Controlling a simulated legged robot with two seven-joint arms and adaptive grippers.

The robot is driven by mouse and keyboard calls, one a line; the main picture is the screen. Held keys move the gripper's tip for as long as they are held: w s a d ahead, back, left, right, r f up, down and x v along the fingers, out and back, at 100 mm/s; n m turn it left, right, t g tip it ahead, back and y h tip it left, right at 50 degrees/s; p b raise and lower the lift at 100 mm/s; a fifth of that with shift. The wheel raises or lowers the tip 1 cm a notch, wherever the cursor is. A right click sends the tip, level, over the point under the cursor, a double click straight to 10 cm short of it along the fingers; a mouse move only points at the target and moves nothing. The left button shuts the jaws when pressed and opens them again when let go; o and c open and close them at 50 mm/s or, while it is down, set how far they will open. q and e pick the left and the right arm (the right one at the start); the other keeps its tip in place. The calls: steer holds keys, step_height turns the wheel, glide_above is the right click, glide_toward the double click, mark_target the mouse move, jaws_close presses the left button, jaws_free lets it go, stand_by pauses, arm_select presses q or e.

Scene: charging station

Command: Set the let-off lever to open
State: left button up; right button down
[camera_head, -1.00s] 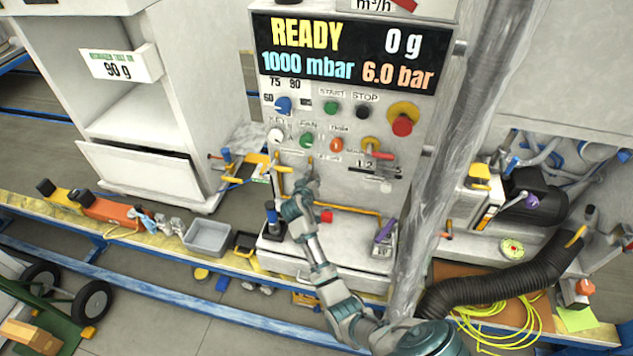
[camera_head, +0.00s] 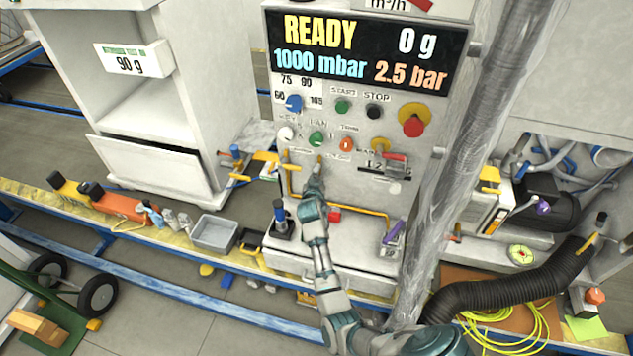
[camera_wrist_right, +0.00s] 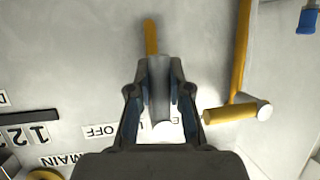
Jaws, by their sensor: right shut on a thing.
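My left gripper is not in view.
A second yellow handle (camera_head: 286,158), also in the right wrist view (camera_wrist_right: 230,112), is close beside my gripper. The display (camera_head: 355,52) reads READY, 0 g, 1000 mbar and 2.5 bar. A plastic-wrapped column (camera_head: 485,130) stands to the right.

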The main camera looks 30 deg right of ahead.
steer(key=shift+a+f, duration=0.1)
steer(key=c, duration=1.1)
jaws_free()
steer(key=v, duration=1.2)
steer(key=shift+a, duration=0.1)
